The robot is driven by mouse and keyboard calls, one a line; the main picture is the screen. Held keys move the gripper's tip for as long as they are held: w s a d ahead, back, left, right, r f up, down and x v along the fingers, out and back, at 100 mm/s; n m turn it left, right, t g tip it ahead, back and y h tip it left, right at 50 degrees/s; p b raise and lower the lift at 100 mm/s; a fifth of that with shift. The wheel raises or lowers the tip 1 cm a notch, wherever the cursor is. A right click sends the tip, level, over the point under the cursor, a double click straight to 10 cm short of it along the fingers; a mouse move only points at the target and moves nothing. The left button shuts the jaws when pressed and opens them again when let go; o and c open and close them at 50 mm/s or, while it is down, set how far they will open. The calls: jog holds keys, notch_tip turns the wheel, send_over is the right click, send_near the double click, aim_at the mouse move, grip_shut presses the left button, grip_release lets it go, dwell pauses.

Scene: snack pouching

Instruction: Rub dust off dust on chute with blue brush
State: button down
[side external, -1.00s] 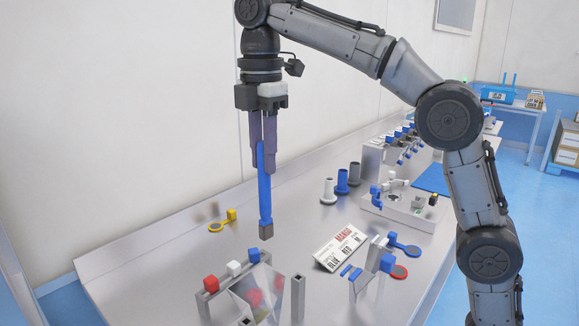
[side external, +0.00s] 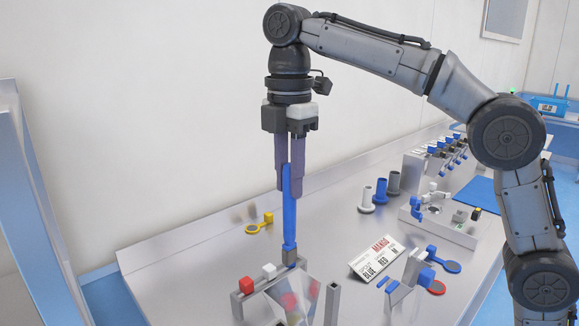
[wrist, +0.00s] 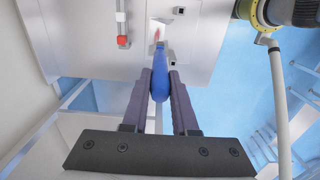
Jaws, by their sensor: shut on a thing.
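My gripper (side external: 292,178) is shut on the blue brush (side external: 290,215), which hangs upright with its grey-brown bristle end down. The brush also shows between my fingers in the wrist view (wrist: 160,78). A clear, funnel-like piece that looks like the chute (side external: 312,292) stands below at the front, with red showing in or through it. The bristle end overlaps the rack's blue block in the side view; I cannot tell whether it touches. In the wrist view the brush partly covers the chute area. I cannot make out the dust.
A grey rack (side external: 237,308) carries a red block (side external: 246,285) and a white block (side external: 268,271) beside the chute. A yellow ring-ended piece (side external: 259,224) lies behind. Several spools (side external: 380,190) stand farther back. The table between is mostly clear.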

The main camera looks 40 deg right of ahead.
aim_at(288, 229)
jog(key=shift+f, duration=4.8)
jog(key=shift+w+f, duration=0.15)
jog(key=shift+w, duration=0.1)
jog(key=shift+d, duration=0.1)
jog(key=shift+d, duration=0.55)
jog(key=shift+a, duration=0.15)
jog(key=shift+a, duration=0.5)
jog(key=shift+d, duration=0.1)
